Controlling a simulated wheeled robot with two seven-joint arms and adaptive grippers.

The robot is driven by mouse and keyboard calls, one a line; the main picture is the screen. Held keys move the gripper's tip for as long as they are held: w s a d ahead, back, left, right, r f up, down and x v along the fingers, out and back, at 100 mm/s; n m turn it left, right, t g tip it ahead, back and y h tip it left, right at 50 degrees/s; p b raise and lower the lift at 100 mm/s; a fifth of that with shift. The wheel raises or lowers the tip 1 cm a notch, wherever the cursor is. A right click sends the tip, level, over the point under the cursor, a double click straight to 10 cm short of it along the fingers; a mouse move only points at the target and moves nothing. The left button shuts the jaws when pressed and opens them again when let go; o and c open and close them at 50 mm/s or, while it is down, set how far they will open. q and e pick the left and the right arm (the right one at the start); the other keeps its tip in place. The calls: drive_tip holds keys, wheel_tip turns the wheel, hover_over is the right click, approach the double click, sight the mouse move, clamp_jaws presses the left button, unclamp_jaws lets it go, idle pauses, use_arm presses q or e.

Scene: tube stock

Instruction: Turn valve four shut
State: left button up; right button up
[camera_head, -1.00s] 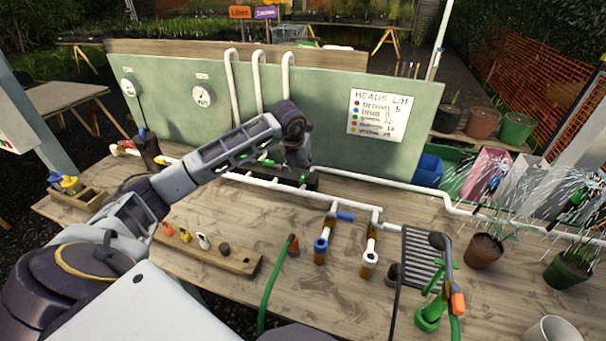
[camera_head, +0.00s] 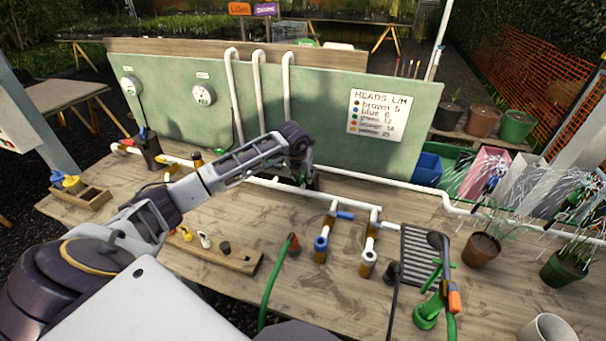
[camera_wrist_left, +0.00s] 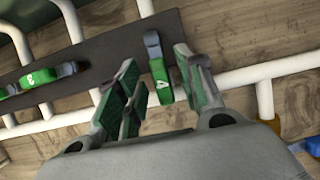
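Valve four, with a green lever marked 4 (camera_wrist_left: 161,88) and a grey end, sits on a dark strip in the left wrist view. Its lever lies across the strip, roughly in line with the white pipe behind it. My left gripper (camera_wrist_left: 155,72) is open, with one finger on each side of the lever and gaps visible. In the head view my left gripper (camera_head: 302,172) is low over the pipe row and hides valve four. Valve three (camera_wrist_left: 38,78), also green, has its lever along the strip. My right gripper is not in view.
A green backboard (camera_head: 330,110) with gauges and upright white pipes stands behind the valves. A wooden rack (camera_head: 230,257) with coloured fittings lies nearer. A green pump (camera_head: 430,308) and potted plants under spray stand to the right.

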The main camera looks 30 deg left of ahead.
use_arm(q)
clamp_jaws()
